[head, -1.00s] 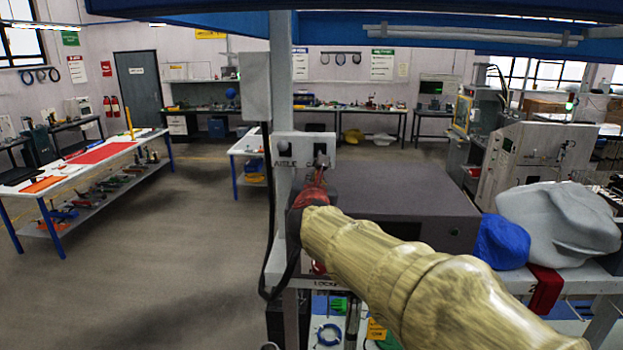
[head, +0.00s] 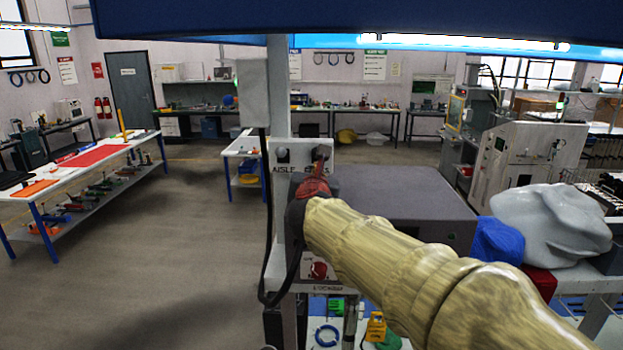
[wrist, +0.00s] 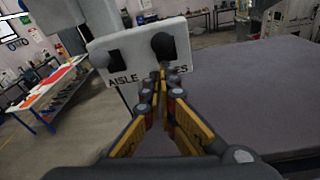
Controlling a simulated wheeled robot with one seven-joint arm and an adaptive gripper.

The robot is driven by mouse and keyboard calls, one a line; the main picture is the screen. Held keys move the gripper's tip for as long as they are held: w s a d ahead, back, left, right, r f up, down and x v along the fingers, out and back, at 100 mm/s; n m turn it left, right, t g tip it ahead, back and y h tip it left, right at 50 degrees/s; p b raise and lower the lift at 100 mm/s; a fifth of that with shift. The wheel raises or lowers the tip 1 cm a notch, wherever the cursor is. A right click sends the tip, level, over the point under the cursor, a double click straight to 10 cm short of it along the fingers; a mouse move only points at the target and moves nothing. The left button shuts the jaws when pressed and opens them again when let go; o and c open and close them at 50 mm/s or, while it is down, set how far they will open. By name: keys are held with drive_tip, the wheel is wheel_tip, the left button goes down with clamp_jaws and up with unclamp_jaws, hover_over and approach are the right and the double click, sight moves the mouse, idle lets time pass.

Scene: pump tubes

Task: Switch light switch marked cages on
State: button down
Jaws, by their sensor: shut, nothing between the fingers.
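A pale switch plate (head: 300,146) is fixed to the grey post. Its left switch (head: 283,156) is marked AISLE. The dark right switch (head: 322,151) stands over a label partly hidden by my gripper; in the wrist view only its ending "ES" shows beside the fingers. In that view, this switch is a round dark knob (wrist: 163,45), pointing toward the camera and seemingly upward. My gripper (wrist: 160,78) is shut and empty, its tips just below the knob. I cannot tell whether they touch it. The tube light (head: 450,43) under the blue canopy glows.
A red knob (head: 318,270) sits lower on the post. A black cable (head: 267,220) hangs at the post's left. White and blue lumpy objects lie at right.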

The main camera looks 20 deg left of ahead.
drive_tip(key=shift+a+r+p, duration=0.15)
drive_tip(key=shift+r+p, duration=0.45)
drive_tip(key=shift+r, duration=0.95)
drive_tip(key=shift+w+r, duration=0.1)
drive_tip(key=shift+r, duration=0.1)
